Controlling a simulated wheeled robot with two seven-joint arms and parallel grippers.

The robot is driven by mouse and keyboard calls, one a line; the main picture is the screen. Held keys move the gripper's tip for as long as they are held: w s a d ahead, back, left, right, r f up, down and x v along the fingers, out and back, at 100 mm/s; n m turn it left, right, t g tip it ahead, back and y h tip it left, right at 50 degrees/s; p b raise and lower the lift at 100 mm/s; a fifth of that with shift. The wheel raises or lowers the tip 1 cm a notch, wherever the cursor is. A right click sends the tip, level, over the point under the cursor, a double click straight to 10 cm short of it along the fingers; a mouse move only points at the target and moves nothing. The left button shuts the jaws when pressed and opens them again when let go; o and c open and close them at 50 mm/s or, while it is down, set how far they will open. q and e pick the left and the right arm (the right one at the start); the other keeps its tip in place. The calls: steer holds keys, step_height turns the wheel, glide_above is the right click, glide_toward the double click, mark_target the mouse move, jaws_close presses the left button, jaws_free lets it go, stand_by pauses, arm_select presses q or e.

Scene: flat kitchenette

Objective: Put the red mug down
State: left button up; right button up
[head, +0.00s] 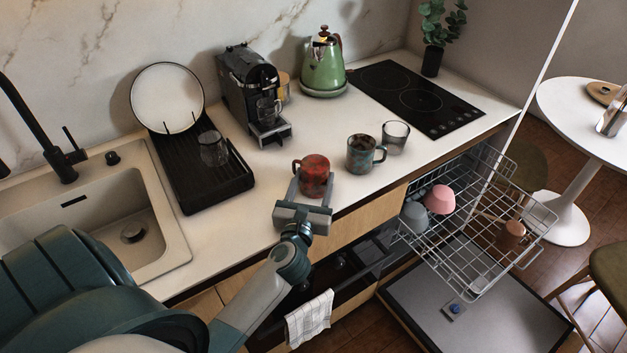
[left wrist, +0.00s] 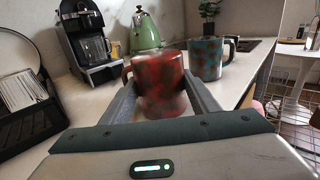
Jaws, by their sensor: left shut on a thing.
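The red mug (head: 314,176) with dark mottling is upright at the front part of the white counter, its handle to the left. My left gripper (head: 313,190) comes from the front edge and is shut on the red mug, a finger on each side. In the left wrist view the mug (left wrist: 159,84) is between the two fingers (left wrist: 160,100). I cannot tell whether its base touches the counter (head: 240,215). My right gripper does not show.
A teal-brown mug (head: 360,155) and a glass (head: 395,137) stand just right of the red mug. A coffee machine (head: 253,90), green kettle (head: 323,66) and black dish rack (head: 190,165) stand behind and left. The dishwasher's wire rack (head: 470,215) is out at right.

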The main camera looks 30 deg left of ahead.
arm_select(q)
steer(key=shift+f, duration=0.25)
steer(key=shift+s+d+f, duration=0.15)
steer(key=shift+s+f, duration=0.05)
steer(key=shift+f, duration=0.3)
steer(key=o, duration=1)
steer(key=shift+f+b, duration=0.2)
steer(key=shift+b, duration=0.1)
steer(key=shift+r, duration=0.1)
steer(key=shift+w+r+p, duration=0.1)
steer(key=shift+r+p, duration=0.35)
steer(key=shift+r, duration=0.05)
steer(key=b+v, duration=0.3)
steer(key=v, duration=0.7)
steer(key=shift+s+r, duration=0.15)
steer(key=shift+s, duration=0.05)
steer(key=shift+s+d+r, duration=0.2)
steer(key=shift+s+d, duration=0.05)
steer(key=shift+s, duration=0.4)
steer(key=shift+w, duration=0.1)
